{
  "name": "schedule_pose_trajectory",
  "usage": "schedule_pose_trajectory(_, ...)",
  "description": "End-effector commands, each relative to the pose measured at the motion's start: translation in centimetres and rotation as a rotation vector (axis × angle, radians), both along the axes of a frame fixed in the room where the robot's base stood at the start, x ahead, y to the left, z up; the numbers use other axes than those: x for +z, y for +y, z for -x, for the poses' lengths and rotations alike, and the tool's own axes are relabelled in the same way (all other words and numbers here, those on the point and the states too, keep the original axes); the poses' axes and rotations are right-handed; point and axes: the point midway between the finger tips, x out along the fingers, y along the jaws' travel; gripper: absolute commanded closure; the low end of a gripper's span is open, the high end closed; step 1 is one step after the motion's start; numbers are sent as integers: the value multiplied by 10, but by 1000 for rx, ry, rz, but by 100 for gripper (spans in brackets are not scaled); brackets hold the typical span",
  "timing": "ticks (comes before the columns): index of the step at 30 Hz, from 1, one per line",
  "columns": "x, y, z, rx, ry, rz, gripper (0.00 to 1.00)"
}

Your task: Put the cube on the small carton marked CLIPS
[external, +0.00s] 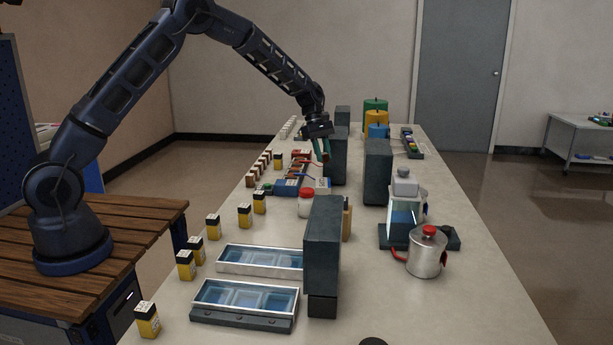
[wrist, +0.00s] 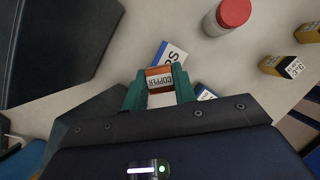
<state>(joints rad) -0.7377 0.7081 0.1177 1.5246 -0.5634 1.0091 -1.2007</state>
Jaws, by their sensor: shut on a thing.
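My gripper (wrist: 160,88) has green fingers shut on an orange-brown cube (wrist: 159,79) with a white label reading COPPER. In the external view my gripper (external: 321,149) is above the far middle of the table, and the cube cannot be made out there. In the wrist view a blue and white carton (wrist: 172,53) shows just beyond the cube. Only the end of its lettering shows, which looks like "PS"; the rest is hidden. A second blue and white carton (wrist: 205,93) is mostly hidden behind my gripper.
Tall dark blocks (external: 377,172) stand close to my gripper. A metal canister (external: 427,253) and glass-lidded trays (external: 245,297) are nearer the camera.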

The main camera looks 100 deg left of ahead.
Motion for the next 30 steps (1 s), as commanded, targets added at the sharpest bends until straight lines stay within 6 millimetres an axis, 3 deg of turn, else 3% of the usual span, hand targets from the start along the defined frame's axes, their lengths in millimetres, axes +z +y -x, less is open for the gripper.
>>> schedule_pose_trajectory(3,-21,-1,0,-2,0,2,100)
schedule_pose_trajectory(11,-37,0,-1,-1,0,0,100)
schedule_pose_trajectory(20,-73,0,0,-1,0,0,100)
schedule_pose_trajectory(30,-77,0,-1,-1,-1,-1,100)
